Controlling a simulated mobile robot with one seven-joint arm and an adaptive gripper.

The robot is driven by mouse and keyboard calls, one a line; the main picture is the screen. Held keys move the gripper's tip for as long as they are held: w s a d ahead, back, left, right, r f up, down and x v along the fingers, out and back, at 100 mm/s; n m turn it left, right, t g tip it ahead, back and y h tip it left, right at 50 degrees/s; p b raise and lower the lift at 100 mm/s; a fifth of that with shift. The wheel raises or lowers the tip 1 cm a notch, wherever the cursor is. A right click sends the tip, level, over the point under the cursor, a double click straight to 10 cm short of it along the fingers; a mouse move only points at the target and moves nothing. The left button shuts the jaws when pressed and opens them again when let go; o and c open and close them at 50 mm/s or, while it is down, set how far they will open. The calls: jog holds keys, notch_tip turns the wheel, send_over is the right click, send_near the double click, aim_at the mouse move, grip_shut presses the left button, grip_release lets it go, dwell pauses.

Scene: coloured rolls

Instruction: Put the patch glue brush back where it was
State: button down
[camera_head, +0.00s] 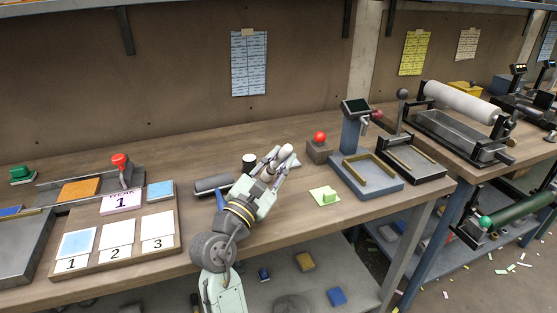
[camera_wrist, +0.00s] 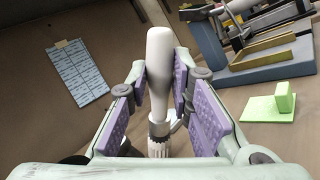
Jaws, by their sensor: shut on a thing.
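The patch glue brush, a white bulb-shaped handle (camera_wrist: 158,60) with a ribbed collar below it, is between the purple pads of my gripper (camera_wrist: 160,88) in the wrist view. My gripper (camera_head: 277,160) is shut on it, above the back half of the workbench. In the head view, the handle's pale end (camera_head: 286,151) shows at the fingertips. The brush's lower end is hidden, so I cannot tell whether it touches anything. A dark pot with a pale top (camera_head: 249,161) stands just left of my fingers.
A dark grey roll (camera_head: 213,185) lies left of my arm. A block with a red ball (camera_head: 319,148) stands right of my gripper. A green block (camera_head: 328,197) sits on a pale green sheet. A numbered board (camera_head: 93,261) is at left; a blue-based stand (camera_head: 382,185) is at right.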

jog(key=c, duration=1.3)
grip_release()
jog(key=shift+c, duration=0.2)
